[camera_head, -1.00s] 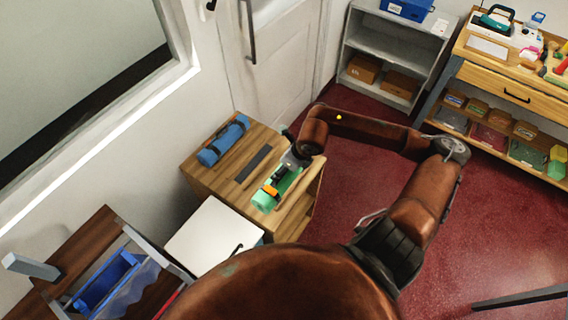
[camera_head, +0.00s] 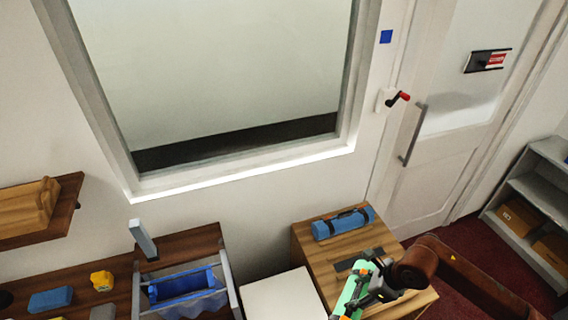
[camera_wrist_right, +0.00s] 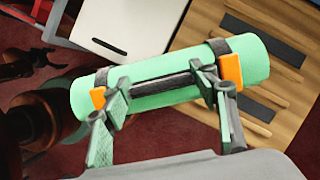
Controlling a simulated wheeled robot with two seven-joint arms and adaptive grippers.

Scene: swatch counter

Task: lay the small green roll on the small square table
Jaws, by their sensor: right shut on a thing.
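The small green roll (camera_head: 348,294), with dark straps and orange tabs, is in my right gripper (camera_head: 363,287). In the right wrist view the green roll (camera_wrist_right: 165,93) lies across both fingers of the right gripper (camera_wrist_right: 160,90), which are shut around its middle. The roll is over the front left part of a wooden-topped table (camera_head: 318,251); the wrist view shows its left end over red floor. A white square top (camera_head: 284,297) stands left of it. I cannot tell which of these is the small square table. My left gripper is out of view.
A blue roll (camera_head: 343,222) lies at the back of the wooden top, near a dark strip (camera_head: 351,265). A blue tray (camera_head: 185,283) in a grey frame and a yellow object (camera_head: 102,281) are to the left. A grey shelf (camera_head: 540,196) stands at right.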

